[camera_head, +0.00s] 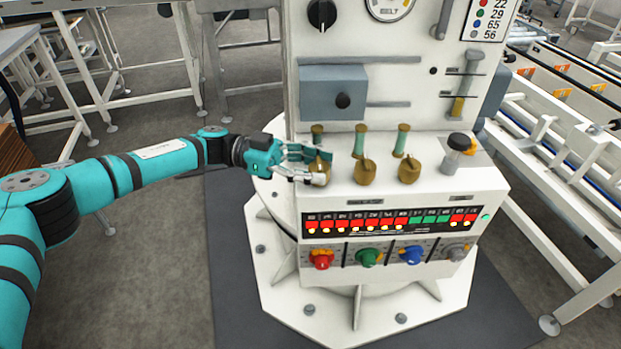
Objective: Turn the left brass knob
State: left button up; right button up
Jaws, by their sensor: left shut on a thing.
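Three brass knobs stand in a row on the sloped top of the white console (430,188). The left brass knob (319,166) is partly hidden by my left gripper (312,168). My left arm comes in from the left, and its gripper is shut on this knob. The middle brass knob (365,173) and the right brass knob (409,170) stand free to the right of it. My right gripper does not show.
A black-capped plunger (456,148) stands at the right. Coloured knobs (369,257) and a lit display strip (390,222) are on the front face. A conveyor (570,130) runs along the right.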

pick_arm(q)
jog(key=shift+s+d+f+m+g+y+b, duration=0.15)
jog(key=shift+s+f+m+g+y+b, duration=0.2)
jog(key=shift+g, duration=0.3)
jog(key=shift+s+d+f+m+g+y+b, duration=0.1)
jog(key=shift+s+d+m+g+y+b, duration=0.05)
jog(key=shift+m+g+b, duration=0.4)
jog(key=o, duration=1.2)
jog(key=shift+s+a+r, duration=0.2)
jog(key=shift+r, duration=0.1)
jog(key=shift+c, duration=0.2)
jog(key=shift+a+r, duration=0.1)
jog(key=shift+a, duration=0.05)
jog(key=shift+w, duration=0.1)
jog(key=shift+r, duration=0.1)
